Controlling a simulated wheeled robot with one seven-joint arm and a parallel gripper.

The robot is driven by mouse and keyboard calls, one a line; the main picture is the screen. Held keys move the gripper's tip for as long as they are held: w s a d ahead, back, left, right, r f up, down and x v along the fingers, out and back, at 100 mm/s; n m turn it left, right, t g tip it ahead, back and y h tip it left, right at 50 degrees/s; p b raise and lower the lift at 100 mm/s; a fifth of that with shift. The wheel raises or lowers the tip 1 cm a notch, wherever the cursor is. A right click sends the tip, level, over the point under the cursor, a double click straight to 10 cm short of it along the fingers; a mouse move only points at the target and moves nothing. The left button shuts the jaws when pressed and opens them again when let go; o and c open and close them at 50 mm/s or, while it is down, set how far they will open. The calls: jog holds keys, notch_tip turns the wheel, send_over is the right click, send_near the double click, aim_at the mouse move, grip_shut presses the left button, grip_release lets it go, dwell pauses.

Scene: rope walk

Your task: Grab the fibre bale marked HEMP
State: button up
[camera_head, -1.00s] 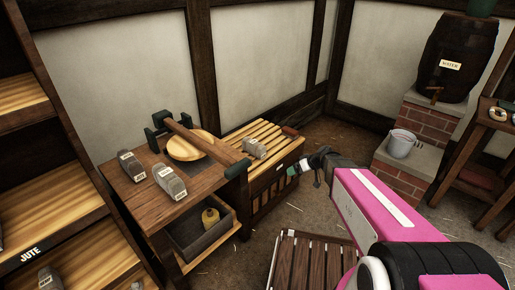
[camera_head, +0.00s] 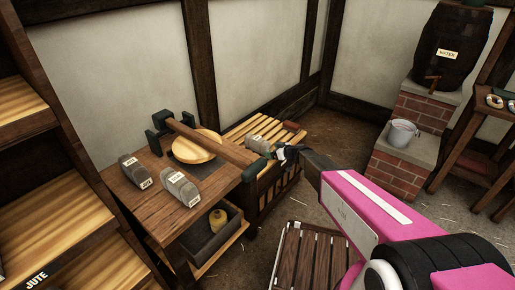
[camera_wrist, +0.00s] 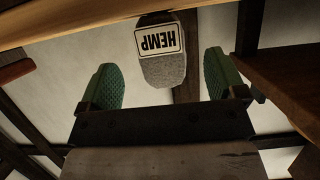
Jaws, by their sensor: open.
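The HEMP bale (camera_wrist: 162,62) is grey with a white label and shows upside down in the wrist view, between and beyond my two green finger pads. In the head view the bale (camera_head: 258,144) lies on the slatted bench top (camera_head: 275,126), its label too small to read there. My gripper (camera_wrist: 163,80) is open and empty. In the head view my gripper (camera_head: 272,158) is at the bale's right front side, partly overlapping it. I cannot tell whether a finger touches it.
Two other grey bales, one at the left (camera_head: 134,170) and one nearer (camera_head: 180,188), lie on the wooden table with a beam scale (camera_head: 205,140). A slatted crate (camera_head: 305,258) stands on the floor. A bucket (camera_head: 403,132) and water barrel (camera_head: 452,55) are right.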

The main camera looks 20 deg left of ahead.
aim_at(268, 149)
jog(key=x, duration=0.5)
jog(key=shift+w+a+f, duration=0.1)
jog(key=shift+w+a, duration=0.05)
jog(key=shift+a, duration=0.2)
jog(key=c, duration=1.2)
jog(key=shift+o, duration=0.2)
